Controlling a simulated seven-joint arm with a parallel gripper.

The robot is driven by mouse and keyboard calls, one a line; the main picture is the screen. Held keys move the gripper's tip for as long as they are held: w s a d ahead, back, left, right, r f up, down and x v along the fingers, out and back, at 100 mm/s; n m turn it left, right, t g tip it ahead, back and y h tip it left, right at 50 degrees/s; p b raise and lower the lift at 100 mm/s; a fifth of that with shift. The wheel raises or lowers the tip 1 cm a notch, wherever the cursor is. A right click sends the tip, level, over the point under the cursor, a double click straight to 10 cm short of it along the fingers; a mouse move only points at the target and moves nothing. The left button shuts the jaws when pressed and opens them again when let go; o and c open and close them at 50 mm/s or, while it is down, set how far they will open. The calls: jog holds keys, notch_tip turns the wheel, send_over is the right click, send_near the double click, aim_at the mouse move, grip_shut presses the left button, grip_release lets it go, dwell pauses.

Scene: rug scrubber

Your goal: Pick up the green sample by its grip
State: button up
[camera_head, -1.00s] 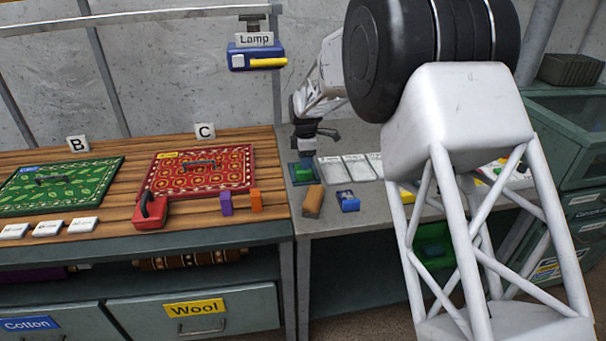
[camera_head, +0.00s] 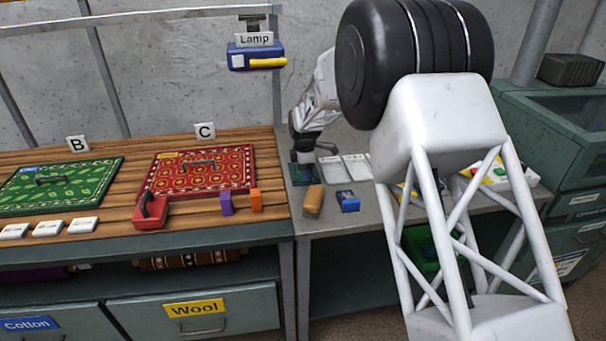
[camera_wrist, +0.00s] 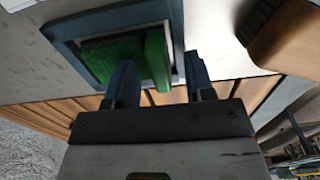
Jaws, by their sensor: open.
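The green sample (camera_wrist: 115,58) lies in a blue-grey tray (camera_wrist: 78,28) in the wrist view. My gripper (camera_wrist: 161,80) is open, with one finger on each side of the grip's near end. I cannot tell whether the fingers touch it. In the head view my gripper (camera_head: 303,158) is lowered over the tray (camera_head: 304,182) on the grey bench, and it hides most of the sample.
A tan block (camera_head: 314,202) and a blue block (camera_head: 347,201) stand close in front of the tray. White cards (camera_head: 332,169) lie to its right. The wooden table with the red rug (camera_head: 200,172) is to the left. A lamp box (camera_head: 256,56) hangs above.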

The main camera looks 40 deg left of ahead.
jog(key=shift+c, duration=0.2)
grip_shut()
jog(key=shift+r, duration=0.15)
notch_tip(320, 180, up, 10)
dwell(0.7)
dwell(0.4)
